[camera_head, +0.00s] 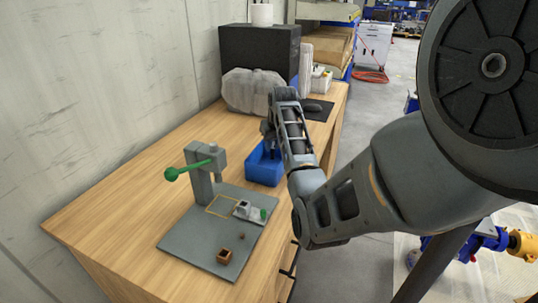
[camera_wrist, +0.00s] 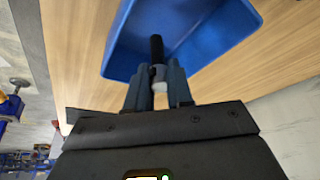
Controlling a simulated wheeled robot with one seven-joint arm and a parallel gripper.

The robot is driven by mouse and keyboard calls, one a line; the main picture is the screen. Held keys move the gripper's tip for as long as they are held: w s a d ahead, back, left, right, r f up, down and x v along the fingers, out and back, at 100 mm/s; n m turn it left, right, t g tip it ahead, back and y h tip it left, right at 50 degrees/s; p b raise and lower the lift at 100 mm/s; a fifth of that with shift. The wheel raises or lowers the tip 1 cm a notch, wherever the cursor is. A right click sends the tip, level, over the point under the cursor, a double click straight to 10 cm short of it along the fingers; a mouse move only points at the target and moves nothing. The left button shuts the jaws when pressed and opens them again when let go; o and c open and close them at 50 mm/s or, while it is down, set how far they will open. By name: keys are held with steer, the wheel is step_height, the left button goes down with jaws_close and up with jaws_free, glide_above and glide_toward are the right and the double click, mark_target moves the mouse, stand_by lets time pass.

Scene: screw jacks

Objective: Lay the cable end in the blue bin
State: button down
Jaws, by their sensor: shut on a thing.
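The blue bin (camera_head: 262,172) stands on the wooden table, beyond the grey base plate. In the wrist view the blue bin (camera_wrist: 196,28) fills the upper middle, and I see its inside floor and walls. My gripper (camera_wrist: 158,76) is shut on the cable end (camera_wrist: 157,48), a short black piece with a pale grey-white part between the fingers. The black part points into the bin's outline; its exact height above the floor I cannot tell. In the head view my gripper (camera_head: 268,133) is at the bin's far side, partly hidden by my arm, and the cable end is not discernible.
A wrapped grey bundle (camera_head: 252,90) and a black box (camera_head: 258,50) stand behind the bin. The table's front left is clear.

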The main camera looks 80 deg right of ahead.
steer(key=shift+w+a+f, duration=0.1)
steer(key=shift+w+f, duration=0.1)
steer(key=shift+f, duration=0.6)
steer(key=shift+w+f, duration=0.2)
steer(key=shift+f, duration=0.55)
steer(key=shift+w+a+f, duration=0.1)
steer(key=shift+w+f, duration=0.1)
steer(key=shift+f, duration=0.6)
steer(key=shift+f, duration=0.2)
steer(key=c, duration=1)
jaws_free()
steer(key=shift+r, duration=0.6)
steer(key=v, duration=1.1)
steer(key=shift+p, duration=0.3)
